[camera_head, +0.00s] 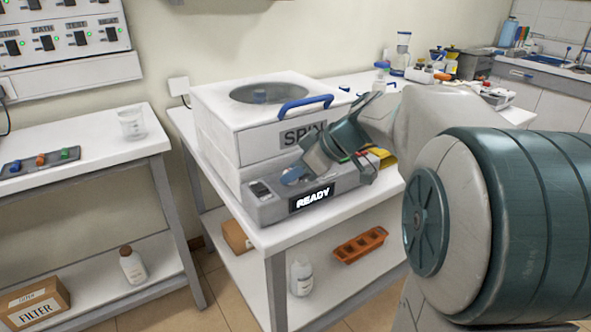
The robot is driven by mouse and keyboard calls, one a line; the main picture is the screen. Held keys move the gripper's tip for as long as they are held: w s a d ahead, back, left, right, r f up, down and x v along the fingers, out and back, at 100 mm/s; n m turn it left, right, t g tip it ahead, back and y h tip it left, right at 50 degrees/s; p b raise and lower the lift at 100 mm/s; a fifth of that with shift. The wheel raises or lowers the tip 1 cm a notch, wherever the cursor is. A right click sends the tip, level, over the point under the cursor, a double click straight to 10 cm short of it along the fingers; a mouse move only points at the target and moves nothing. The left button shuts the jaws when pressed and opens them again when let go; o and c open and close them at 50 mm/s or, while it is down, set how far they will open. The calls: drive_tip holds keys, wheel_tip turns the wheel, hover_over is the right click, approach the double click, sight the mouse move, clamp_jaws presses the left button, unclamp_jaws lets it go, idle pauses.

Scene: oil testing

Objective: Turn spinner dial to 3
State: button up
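The spinner is a white box (218,134) with a round window in its lid, a blue lid handle (306,103) and a partly covered "SPIN" label. Its grey control panel (262,212) at the front carries a small switch (259,189), a blue dial (293,175) and a display (312,199) reading "READY". My gripper (322,160), dark teal, is above and just right of the dial, in front of the label. I cannot tell whether it touches the dial. Its fingertips are not clear, and the dial's marks are too small to read.
The spinner stands on a white table (375,208) with a lower shelf. A yellow item (385,158) is right of the panel. Bottles and lab items stand behind my arm. A left bench holds a glass beaker (131,122). Open floor lies between the tables.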

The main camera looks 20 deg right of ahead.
drive_tip(key=shift+c, duration=1.2)
